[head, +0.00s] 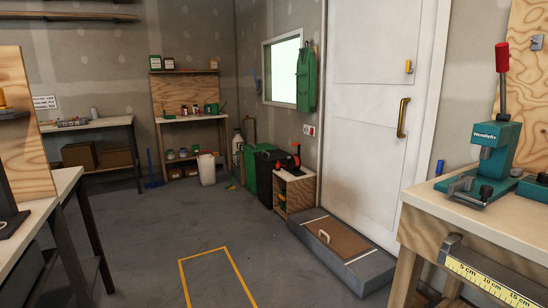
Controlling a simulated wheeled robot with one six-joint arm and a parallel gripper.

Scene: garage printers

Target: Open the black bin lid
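The black bin (264,182) stands on the floor against the back right wall, some way off across the room. It is small in the head view. Its top looks closed, but the lid's edge is too small to make out clearly. A green bin (248,168) stands just left of it, and a small wooden cabinet to its right hides part of its side. My gripper does not show in the head view.
The wooden cabinet (296,191) carries a red and black tool. A grey step (340,252) lies before the white door (372,130). Workbenches stand at left and right (480,220). The floor between, with a yellow outline (220,258), is clear.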

